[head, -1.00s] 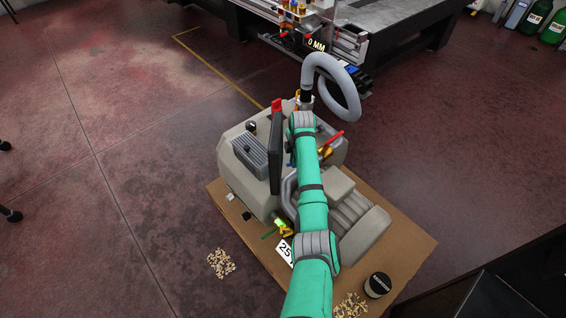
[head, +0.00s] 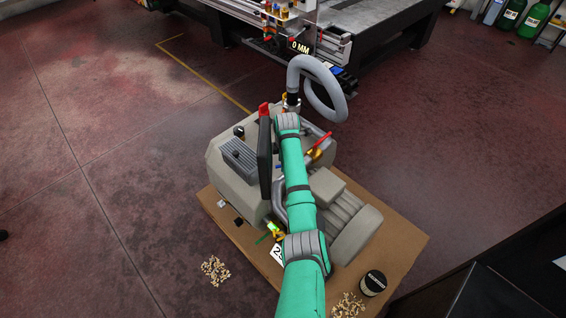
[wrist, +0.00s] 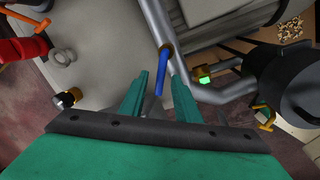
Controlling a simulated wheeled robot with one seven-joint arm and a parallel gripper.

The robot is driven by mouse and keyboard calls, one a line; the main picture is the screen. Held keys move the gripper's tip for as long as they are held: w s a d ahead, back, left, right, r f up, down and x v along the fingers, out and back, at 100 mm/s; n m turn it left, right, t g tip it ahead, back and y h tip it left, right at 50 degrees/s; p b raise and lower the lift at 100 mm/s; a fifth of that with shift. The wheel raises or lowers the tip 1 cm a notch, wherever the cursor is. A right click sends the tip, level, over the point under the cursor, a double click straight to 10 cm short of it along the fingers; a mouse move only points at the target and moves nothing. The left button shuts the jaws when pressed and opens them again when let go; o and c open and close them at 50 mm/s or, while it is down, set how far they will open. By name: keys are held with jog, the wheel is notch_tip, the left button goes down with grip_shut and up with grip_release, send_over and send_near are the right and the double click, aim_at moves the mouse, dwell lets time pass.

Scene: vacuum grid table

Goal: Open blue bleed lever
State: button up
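The blue bleed lever (wrist: 160,72) sits on a brass fitting on a grey pipe in the wrist view. It points down the picture, into the space between the two fingertips of my gripper (wrist: 155,82). The green fingers are open, one on each side of the lever, and I see a gap on both sides. In the head view a small bit of blue, seemingly the lever (head: 279,166), shows at the left edge of my arm. My gripper is hidden behind my green arm in that view.
The beige pump (head: 230,180) stands on a brown board (head: 405,245). A red-handled valve (head: 318,147) and a grey hose (head: 334,100) are near my arm. In the wrist view a dark cylinder (wrist: 285,80) and a green-lit brass valve (wrist: 204,80) lie to the right, red parts (wrist: 22,42) to the left.

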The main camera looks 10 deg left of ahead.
notch_tip(320, 180, up, 11)
jog(key=s, duration=0.2)
jog(key=shift+d+f, duration=0.2)
jog(key=shift+d, duration=0.15)
